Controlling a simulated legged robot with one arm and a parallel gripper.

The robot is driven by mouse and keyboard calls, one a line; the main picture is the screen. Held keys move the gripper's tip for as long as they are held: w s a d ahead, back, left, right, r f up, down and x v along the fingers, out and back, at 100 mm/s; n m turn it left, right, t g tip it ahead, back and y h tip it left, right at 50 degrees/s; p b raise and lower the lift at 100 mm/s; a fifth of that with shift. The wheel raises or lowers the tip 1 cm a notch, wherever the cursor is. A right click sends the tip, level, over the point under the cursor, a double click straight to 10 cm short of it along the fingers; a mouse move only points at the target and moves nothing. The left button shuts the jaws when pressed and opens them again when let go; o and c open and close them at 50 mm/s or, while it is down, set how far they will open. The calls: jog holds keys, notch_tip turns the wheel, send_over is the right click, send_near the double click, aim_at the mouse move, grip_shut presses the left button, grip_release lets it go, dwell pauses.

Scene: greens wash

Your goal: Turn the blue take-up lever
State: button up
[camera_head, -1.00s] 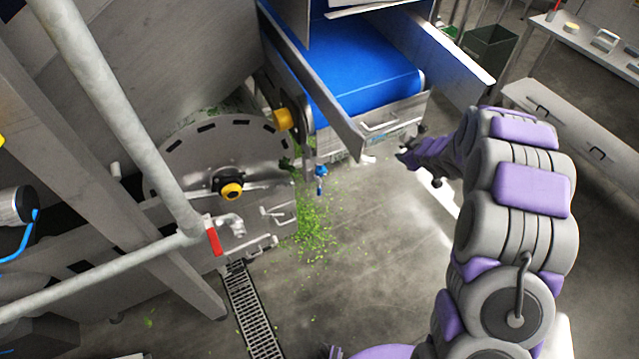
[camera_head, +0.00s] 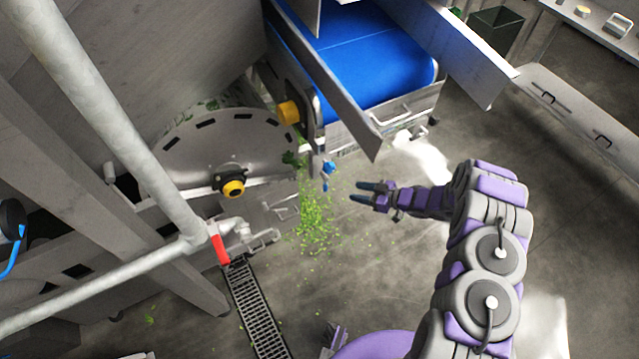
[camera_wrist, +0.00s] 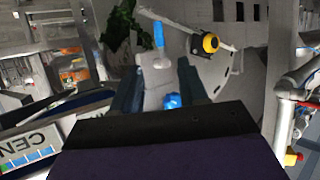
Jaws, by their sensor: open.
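The blue take-up lever (camera_head: 327,176) hangs at the end of the conveyor frame, below the yellow-capped roller. In the wrist view the blue lever (camera_wrist: 158,35) points upward in the picture, beyond the fingers, with a blue round part (camera_wrist: 172,101) seen between them. My gripper (camera_head: 357,192) is open and empty, to the right of the lever and slightly below it in the head view, with a gap between. In the wrist view my gripper's two dark fingers (camera_wrist: 160,90) stand either side of the lever's line.
The blue conveyor belt (camera_head: 375,65) and its metal side guards overhang above. Spilled greens (camera_head: 315,215) and a drain grate (camera_head: 257,315) are on the floor. A red-handled valve (camera_head: 220,248) sits on the pipework. Floor below my gripper is open.

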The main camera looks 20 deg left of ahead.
aim_at(327, 187)
jog(key=b+x, duration=0.2)
jog(key=x, duration=1.1)
jog(key=shift+s+a+f, duration=0.1)
jog(key=shift+a+f, duration=0.15)
jog(key=shift+a+f+b, duration=0.15)
jog(key=shift+a+b, duration=0.15)
jog(key=shift+b, duration=0.1)
jog(key=shift+w, duration=0.25)
jog(key=shift+a, duration=0.15)
